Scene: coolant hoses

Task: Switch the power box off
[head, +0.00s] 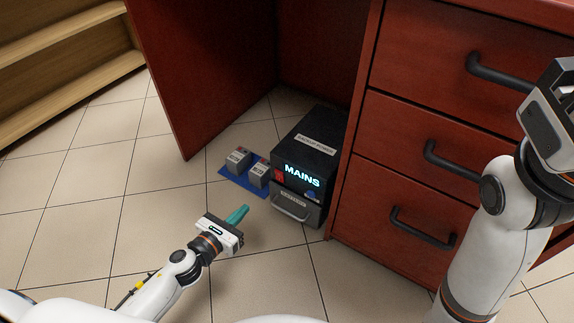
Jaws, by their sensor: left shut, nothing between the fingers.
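The black power box (310,142) stands on the floor under the desk, against the red drawer unit. Its front shows a lit "MAINS" display, with a small red part (279,175) at the left that looks like a switch; its position is too small to read.
Two grey battery-like blocks (238,161) stand on a blue mat (243,182) left of the box. A red desk panel (200,75) rises behind them. Red drawers (400,130) with black handles are at the right. The tiled floor (110,180) at left is clear.

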